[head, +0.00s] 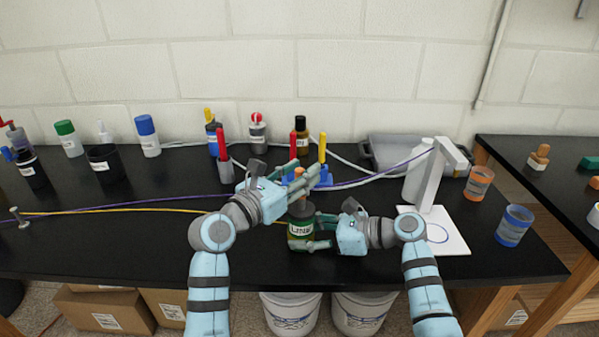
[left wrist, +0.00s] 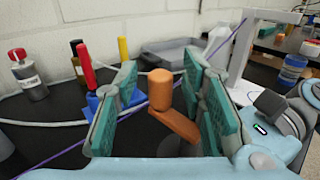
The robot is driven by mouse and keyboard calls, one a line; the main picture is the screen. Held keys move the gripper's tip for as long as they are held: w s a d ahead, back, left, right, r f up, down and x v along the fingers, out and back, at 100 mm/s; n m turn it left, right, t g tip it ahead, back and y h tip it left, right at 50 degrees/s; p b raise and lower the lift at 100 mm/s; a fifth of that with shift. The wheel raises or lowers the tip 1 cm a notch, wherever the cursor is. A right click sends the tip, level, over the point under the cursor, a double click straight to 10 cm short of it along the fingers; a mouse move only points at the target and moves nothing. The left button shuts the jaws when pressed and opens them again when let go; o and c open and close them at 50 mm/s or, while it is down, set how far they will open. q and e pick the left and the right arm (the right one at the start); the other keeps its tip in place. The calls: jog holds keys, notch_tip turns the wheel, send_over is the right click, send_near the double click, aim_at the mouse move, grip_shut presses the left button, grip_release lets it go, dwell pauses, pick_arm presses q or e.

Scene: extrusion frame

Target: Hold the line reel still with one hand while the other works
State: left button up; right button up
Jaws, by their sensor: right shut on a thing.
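The line reel (head: 302,229) is a dark green drum with a white "LINE" label, standing upright near the front of the black bench. My right gripper (head: 314,232) is shut on its body from the right. A wooden orange-brown crank with an upright knob (head: 299,174) tops the reel. The knob (left wrist: 160,89) also shows in the left wrist view, between the teal finger pads. My left gripper (head: 304,179) is above the reel, open, with its fingers either side of the knob and gaps visible. The lower crank is partly hidden by the fingers.
A blue rack (head: 322,180) with red and yellow tools stands just behind the reel. A white stand (head: 430,180) on a white board (head: 452,238) is to the right, beside orange and blue cups. Purple and yellow lines cross the bench on the left.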

pick_arm(q)
jog(key=v, duration=1.2)
jog(key=shift+r, duration=0.1)
